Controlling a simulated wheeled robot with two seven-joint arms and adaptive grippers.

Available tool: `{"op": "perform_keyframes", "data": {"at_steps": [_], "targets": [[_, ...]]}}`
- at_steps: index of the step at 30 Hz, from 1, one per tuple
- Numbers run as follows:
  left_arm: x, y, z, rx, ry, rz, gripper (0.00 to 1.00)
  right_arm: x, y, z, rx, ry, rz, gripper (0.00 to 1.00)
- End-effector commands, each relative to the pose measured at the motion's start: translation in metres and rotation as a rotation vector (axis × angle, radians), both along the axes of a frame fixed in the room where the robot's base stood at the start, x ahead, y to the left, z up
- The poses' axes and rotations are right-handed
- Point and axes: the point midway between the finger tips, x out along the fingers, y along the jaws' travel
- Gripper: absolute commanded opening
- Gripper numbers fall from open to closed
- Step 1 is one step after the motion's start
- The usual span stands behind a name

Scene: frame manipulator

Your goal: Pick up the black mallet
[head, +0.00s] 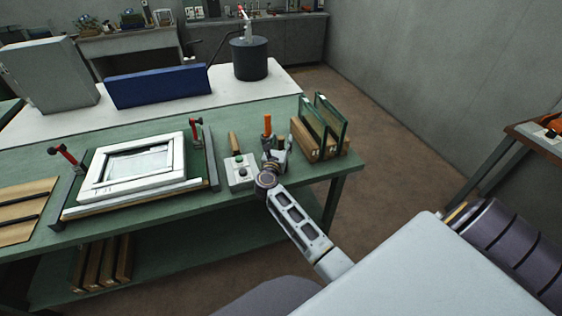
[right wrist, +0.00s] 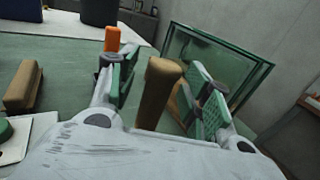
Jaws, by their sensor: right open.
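A brown wooden handle (right wrist: 158,95) stands upright between the fingers of my right gripper (right wrist: 164,75) in the right wrist view. No black mallet head is visible; it may be hidden behind my gripper, so I cannot confirm that this handle is the mallet's. My right gripper is open, with green-padded fingers on either side of the handle. In the head view my right gripper (head: 275,158) is over the right part of the green workbench (head: 215,215). My left gripper is not in view.
An orange-handled tool (head: 267,125) stands just behind my right gripper. A grey button box (head: 240,172) and a brown wooden piece (head: 234,143) are to its left. Glass panes (head: 325,122) stand in a wooden rack to its right. A white window frame (head: 140,166) lies further left.

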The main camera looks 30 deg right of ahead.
Motion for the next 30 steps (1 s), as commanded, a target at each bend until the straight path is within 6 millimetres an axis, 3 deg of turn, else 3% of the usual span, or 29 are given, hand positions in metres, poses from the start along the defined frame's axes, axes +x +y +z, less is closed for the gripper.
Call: {"op": "perform_keyframes", "data": {"at_steps": [17,27,30], "targets": [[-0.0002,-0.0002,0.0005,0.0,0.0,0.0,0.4,0.0024,-0.0026,-0.0006,0.0,0.0,0.0,0.48],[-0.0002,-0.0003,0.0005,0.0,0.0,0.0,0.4,0.0024,-0.0026,-0.0006,0.0,0.0,0.0,0.04],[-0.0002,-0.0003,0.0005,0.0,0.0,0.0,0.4,0.0026,-0.0026,0.0008,-0.001,-0.002,0.0,0.04]]}}
